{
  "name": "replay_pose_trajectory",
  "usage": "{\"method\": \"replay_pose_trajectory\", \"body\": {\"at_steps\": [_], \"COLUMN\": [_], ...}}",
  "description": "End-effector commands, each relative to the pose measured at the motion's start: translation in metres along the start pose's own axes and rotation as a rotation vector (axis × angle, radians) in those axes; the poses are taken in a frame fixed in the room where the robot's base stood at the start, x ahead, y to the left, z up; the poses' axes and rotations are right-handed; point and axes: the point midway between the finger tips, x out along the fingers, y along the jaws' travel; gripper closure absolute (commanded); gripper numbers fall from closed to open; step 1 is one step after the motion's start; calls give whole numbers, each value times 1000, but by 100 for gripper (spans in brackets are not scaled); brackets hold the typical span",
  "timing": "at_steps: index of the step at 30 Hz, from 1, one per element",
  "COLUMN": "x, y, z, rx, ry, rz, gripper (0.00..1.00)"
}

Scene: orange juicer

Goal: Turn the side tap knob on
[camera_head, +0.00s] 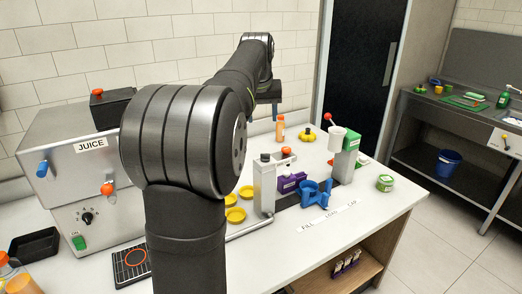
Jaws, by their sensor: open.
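The steel juicer (62,140) stands at the left of the counter with a "JUICE" label on its front. A blue knob (42,169) sticks out near the front's left edge. An orange-red knob (107,188) sits on the front, lower right of the blue one. I cannot tell which is the side tap knob, or whether either is turned on. My arm crosses the middle of the view and hides part of the juicer's right side. My gripper (274,108) is small at the arm's far end, above the back of the counter, well apart from both knobs. It is open and holds nothing I can see.
Below the knobs are a black dial (87,218) and a green button (79,242). A filling and capping station (265,185) stands right of my arm. A green-lidded tin (385,183) sits near the counter's right edge.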

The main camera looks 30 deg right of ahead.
Motion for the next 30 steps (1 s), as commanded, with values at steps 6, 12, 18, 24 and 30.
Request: {"method": "replay_pose_trajectory", "body": {"at_steps": [6,12,18,24,30], "x": [0,9,44,88,130], "y": [-8,-8,-6,-5,-3], "z": [-1,-1,-1,0,0], "rx": [213,256,255,254,254], "ry": [1,0,-2,-1,0], "rz": [30,37,36,36,36], "gripper": [47,47,47,47,47]}}
